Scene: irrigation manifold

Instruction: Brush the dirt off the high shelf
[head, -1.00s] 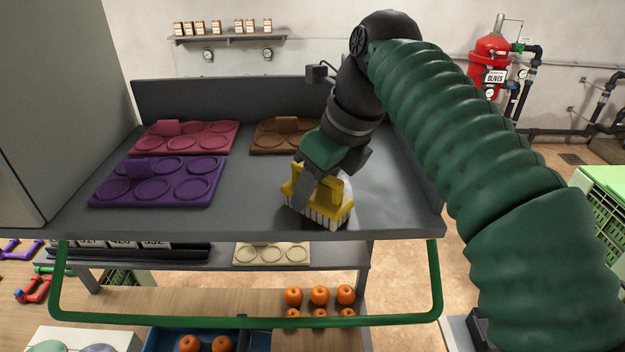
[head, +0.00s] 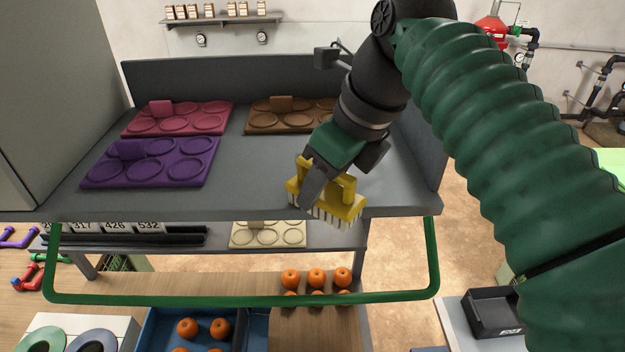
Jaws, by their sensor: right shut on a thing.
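The high shelf (head: 240,201) is a dark grey board with a raised back and right side. My right gripper (head: 318,185) is shut on a yellow brush (head: 345,200) with pale bristles pointing down. The brush is at the shelf's front edge, toward the right, with its bristles overlapping the edge in the picture. I cannot tell whether the bristles touch the shelf. No dirt shows clearly on the bare surface; the part behind the gripper is hidden. My left gripper is not in view.
A purple tray (head: 152,170), a red tray (head: 178,122) and a brown tray (head: 290,121) lie on the shelf. A green rail (head: 240,299) runs below its front. Lower down are a cream tray (head: 268,236), oranges (head: 316,278) and a blue crate (head: 160,335).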

